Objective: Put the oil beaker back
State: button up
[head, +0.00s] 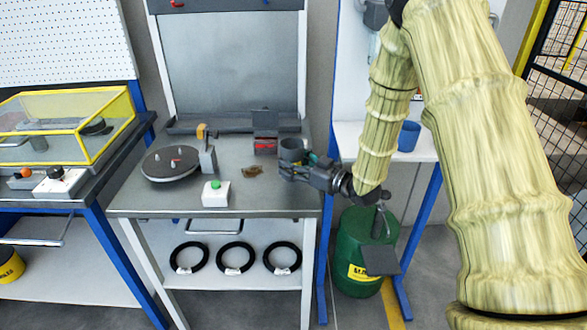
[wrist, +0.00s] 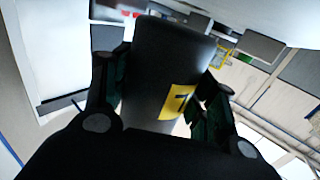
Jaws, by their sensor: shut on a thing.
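The oil beaker is a dark grey cylinder (head: 292,150) at the right side of the grey workbench in the head view. In the wrist view the beaker (wrist: 165,65) fills the middle, with a yellow label bearing a dark mark. My gripper (head: 288,168) is shut on it from the right, with one finger on each side in the wrist view (wrist: 155,90). The beaker looks upright in the head view. Whether its base touches the bench top cannot be told. Its inside is hidden.
The workbench (head: 235,190) holds a round turntable (head: 172,164), a white box with a green button (head: 216,193), a brown patch (head: 253,171) and a small box with red (head: 265,146). A blue cup (head: 408,136) stands on the right table. A green drum (head: 352,240) stands below my arm.

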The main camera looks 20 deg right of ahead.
jog(key=shift+f, duration=1.3)
jog(key=shift+f, duration=0.15)
jog(key=o, duration=1.2)
jog(key=shift+s+d, duration=0.1)
jog(key=b+v, duration=0.1)
jog(key=v, duration=1)
jog(key=shift+s+d+b, duration=0.2)
jog(key=shift+s+b, duration=0.1)
jog(key=shift+b, duration=0.05)
